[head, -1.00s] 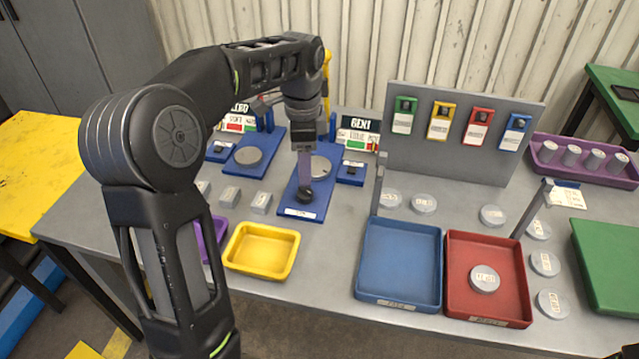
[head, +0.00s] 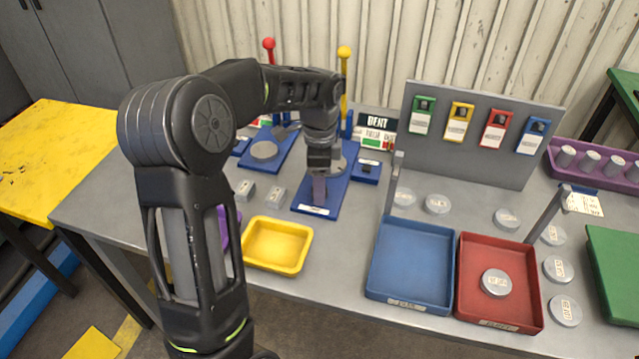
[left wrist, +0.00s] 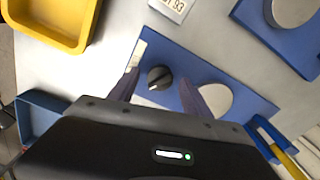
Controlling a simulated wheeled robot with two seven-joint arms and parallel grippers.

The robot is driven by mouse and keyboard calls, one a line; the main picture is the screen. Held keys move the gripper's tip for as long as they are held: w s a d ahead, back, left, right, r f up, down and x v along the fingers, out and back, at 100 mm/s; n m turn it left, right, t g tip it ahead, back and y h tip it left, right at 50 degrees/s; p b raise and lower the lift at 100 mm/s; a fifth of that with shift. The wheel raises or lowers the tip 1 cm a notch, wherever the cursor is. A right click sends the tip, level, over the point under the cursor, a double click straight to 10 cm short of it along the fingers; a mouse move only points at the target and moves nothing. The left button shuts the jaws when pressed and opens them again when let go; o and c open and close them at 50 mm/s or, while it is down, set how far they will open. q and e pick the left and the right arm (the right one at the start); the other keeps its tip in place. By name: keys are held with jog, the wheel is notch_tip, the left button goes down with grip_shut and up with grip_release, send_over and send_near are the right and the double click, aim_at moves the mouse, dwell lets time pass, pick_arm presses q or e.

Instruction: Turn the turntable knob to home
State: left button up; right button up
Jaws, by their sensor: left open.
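The turntable is a blue base plate (head: 332,203) with a round grey disc (head: 347,153) towards its back and a white label at its front edge. Its dark knob (left wrist: 158,78) shows in the left wrist view, round with a pale pointer line. In the head view the knob is hidden behind my left gripper (head: 319,197). That gripper points down over the front of the plate. In the left wrist view its two fingers stand apart on either side of the knob, with a gap visible. I cannot tell whether they touch it. My right gripper is not in view.
A second blue plate with a disc (head: 264,149) stands to the left. A red-knobbed lever (head: 268,44) and a yellow-knobbed lever (head: 344,53) rise behind. A yellow tray (head: 275,246), blue tray (head: 410,262) and red tray (head: 498,283) line the front.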

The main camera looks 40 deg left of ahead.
pick_arm(q)
jog(key=shift+f, duration=0.35)
jog(key=shift+c, duration=0.6)
grip_shut()
